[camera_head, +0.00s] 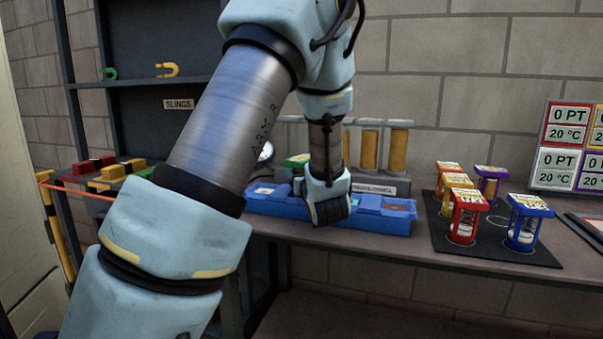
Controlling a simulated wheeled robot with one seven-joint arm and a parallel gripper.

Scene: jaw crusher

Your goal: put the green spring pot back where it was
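A green piece (298,160), which looks like the top of the green spring pot, shows just left of my wrist at the back of the blue tray (275,207). My arm hides most of it. My gripper (330,212) points down over the middle of the blue tray, with dark fingers low at its front. I cannot tell whether they are open or hold anything. On the black mat (480,252) at the right stand red (466,218), blue (526,223), yellow (455,192) and purple (489,182) spring pots and another red-orange one (446,172). A bare ringed spot (497,220) shows between them.
Tall tan cylinders (399,147) stand in a grey rack behind the tray. A sign board (570,150) stands at the far right. Bench (400,248) is clear in front of the tray.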

